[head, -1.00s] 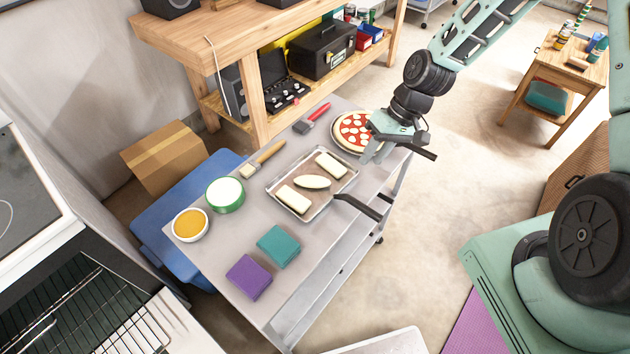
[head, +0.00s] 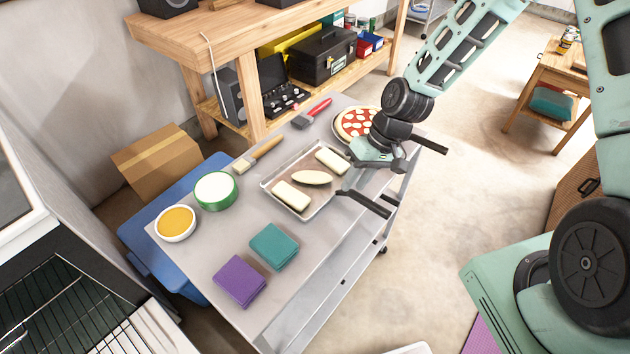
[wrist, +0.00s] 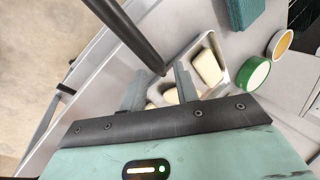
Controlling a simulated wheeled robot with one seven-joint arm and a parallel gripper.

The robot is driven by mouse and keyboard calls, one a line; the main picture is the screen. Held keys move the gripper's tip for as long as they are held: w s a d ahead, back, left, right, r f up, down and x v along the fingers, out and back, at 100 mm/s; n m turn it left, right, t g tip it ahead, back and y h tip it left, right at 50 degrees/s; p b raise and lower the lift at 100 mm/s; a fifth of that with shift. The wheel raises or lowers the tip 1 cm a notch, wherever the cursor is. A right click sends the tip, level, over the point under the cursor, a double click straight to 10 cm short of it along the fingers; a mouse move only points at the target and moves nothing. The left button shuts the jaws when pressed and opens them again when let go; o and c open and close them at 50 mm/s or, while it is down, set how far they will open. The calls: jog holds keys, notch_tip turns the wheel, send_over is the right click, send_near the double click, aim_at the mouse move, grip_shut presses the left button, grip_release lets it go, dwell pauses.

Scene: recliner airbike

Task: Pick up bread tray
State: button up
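The bread tray (head: 299,160) is a shallow metal tray holding three pale pieces of bread (head: 312,178). It lies flat on the grey cart top. My gripper (head: 396,175) is open and empty, with its two dark fingers spread wide. It is above the cart's right edge, just right of the tray, and one finger reaches near the tray's lower right side. I cannot tell if it touches. In the wrist view the tray (wrist: 190,56) shows beyond the gripper, partly hidden by the gripper's parts.
A pizza (head: 356,123) lies behind my gripper. A red-handled brush (head: 318,108), a wooden-handled brush (head: 262,152), a green-rimmed bowl (head: 215,189), an orange-filled bowl (head: 176,223), a teal cloth (head: 274,246) and a purple cloth (head: 239,281) surround the tray.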

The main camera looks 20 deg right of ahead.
aim_at(347, 194)
jog(key=b+x, duration=0.2)
jog(key=x, duration=0.1)
jog(key=b+x, duration=0.2)
jog(key=shift+w+d+f, duration=0.1)
jog(key=shift+w+d, duration=0.05)
jog(key=shift+w, duration=0.15)
grip_shut()
jog(key=shift+r, duration=0.2)
